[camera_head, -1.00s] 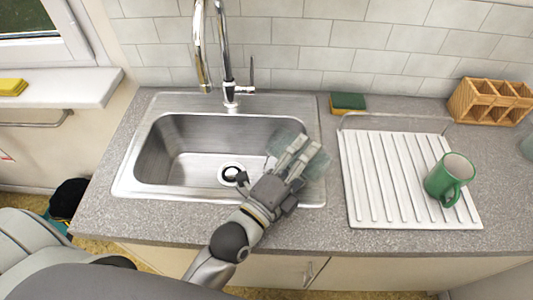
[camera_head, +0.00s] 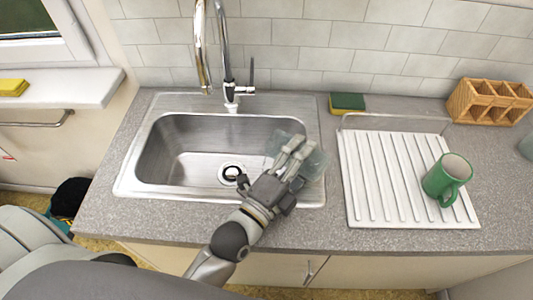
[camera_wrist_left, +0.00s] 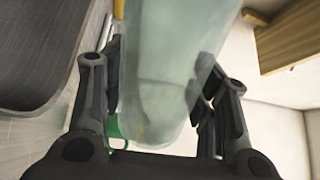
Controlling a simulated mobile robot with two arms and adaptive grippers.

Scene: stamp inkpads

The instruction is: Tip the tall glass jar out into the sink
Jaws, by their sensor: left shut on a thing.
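The tall glass jar (camera_head: 315,162) is pale green and see-through. It is held in my left gripper (camera_head: 297,149) at the right side of the steel sink (camera_head: 160,163), above its right rim. The jar looks tilted, with one end toward the basin; the fingers cover its middle, and I cannot tell its contents. In the left wrist view the jar (camera_wrist_left: 170,70) fills the space between the two fingers of the left gripper (camera_wrist_left: 160,105). The basin shows at the left edge of that view. My right gripper is not in view.
A chrome tap (camera_head: 228,75) rises behind the basin. A white drying rack (camera_head: 375,180) with a green mug (camera_head: 446,178) stands right of the sink. A sponge (camera_head: 347,102) and a wooden caddy (camera_head: 488,102) are at the back. The basin's left part is clear.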

